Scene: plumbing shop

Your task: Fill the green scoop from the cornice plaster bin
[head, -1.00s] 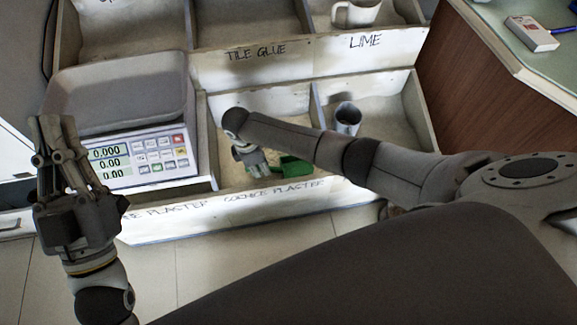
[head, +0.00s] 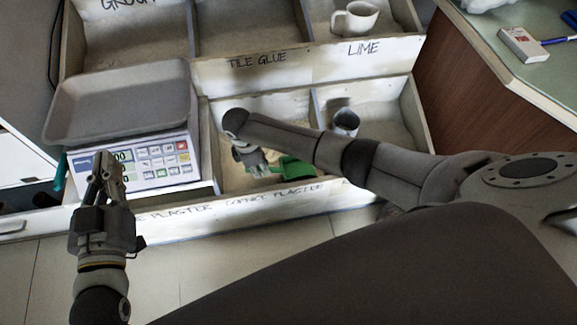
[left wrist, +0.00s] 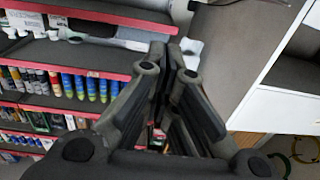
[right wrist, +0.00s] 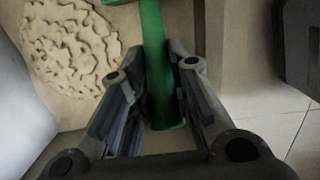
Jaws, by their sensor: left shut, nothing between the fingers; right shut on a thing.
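The green scoop (head: 296,169) is in the cornice plaster bin (head: 290,195), low in its front right part. My right gripper (head: 262,168) is inside that bin, shut on the scoop's handle. In the right wrist view the green handle (right wrist: 156,70) runs between the fingers of my right gripper (right wrist: 165,85), beside a lumpy pale heap of plaster (right wrist: 72,50). The scoop's bowl is mostly out of that view, so its filling cannot be told. My left gripper (head: 103,165) is shut and empty, upright in front of the scale; its fingers also show in the left wrist view (left wrist: 165,60).
A scale (head: 150,160) with a grey tray (head: 120,100) stands left of the bin. Wooden dividers and the front board surround the bin. A grey cup (head: 346,122) sits in the bin to the right, a white mug (head: 355,18) in the lime bin. A counter (head: 520,70) stands right.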

